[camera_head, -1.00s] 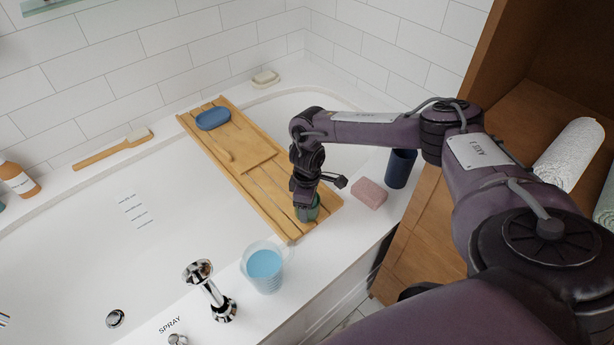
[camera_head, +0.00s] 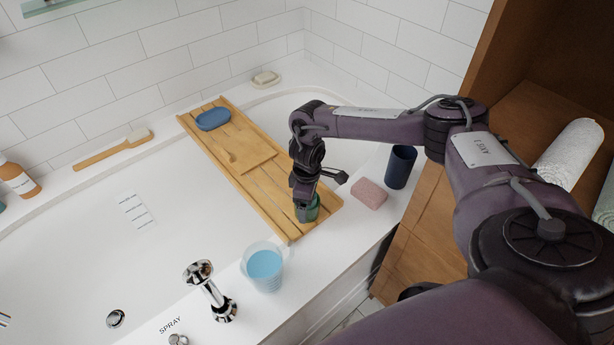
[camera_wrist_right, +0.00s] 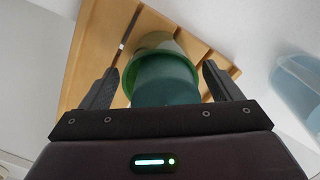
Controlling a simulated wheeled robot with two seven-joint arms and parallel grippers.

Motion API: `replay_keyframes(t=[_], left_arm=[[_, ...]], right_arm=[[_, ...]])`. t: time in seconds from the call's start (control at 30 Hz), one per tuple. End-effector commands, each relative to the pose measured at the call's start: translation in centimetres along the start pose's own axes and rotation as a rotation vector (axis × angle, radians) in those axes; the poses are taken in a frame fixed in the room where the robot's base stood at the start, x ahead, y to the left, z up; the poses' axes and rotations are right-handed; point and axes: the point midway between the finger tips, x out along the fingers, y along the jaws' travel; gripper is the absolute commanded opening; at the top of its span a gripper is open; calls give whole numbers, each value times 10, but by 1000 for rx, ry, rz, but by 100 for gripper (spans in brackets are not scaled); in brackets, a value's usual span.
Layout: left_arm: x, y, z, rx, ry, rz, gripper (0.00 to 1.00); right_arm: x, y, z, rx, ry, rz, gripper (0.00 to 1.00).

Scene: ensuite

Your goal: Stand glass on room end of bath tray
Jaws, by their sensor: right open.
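A green glass (camera_head: 313,211) stands on the room end of the wooden bath tray (camera_head: 291,232), which lies across the tub. My right gripper (camera_head: 304,207) is over it and partly hides it in the head view. In the right wrist view, the green glass (camera_wrist_right: 165,78) sits between the two fingers of my right gripper (camera_wrist_right: 160,85). The fingers are open, with a gap on each side of the glass. Slats of the bath tray (camera_wrist_right: 150,25) show behind the glass. My left gripper is not in view.
A pink soap block (camera_head: 369,193) and a dark blue cup (camera_head: 400,167) stand on the bath ledge right of the tray. A jug of blue liquid (camera_head: 264,268) and a chrome tap (camera_head: 208,288) are nearer. A blue dish (camera_head: 213,119) is on the tray's far end.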

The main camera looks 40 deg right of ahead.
Motion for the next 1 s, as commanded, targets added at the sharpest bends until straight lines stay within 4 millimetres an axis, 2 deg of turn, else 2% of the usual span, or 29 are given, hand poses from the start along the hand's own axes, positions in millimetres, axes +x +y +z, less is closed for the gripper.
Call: replay_keyframes(t=[0.03, 0.2, 0.43, 0.6, 1.0], left_arm=[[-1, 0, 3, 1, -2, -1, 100], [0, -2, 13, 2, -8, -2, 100], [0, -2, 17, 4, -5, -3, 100], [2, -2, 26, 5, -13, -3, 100], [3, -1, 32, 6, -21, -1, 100]], right_arm=[[-13, 1, -1, 0, 3, 3, 85], [-51, 0, -1, -1, 4, 1, 85], [-90, 0, -1, -1, 3, 2, 85], [-102, 0, 0, -1, 1, 2, 85], [-102, 0, 0, -1, 1, 1, 85]])
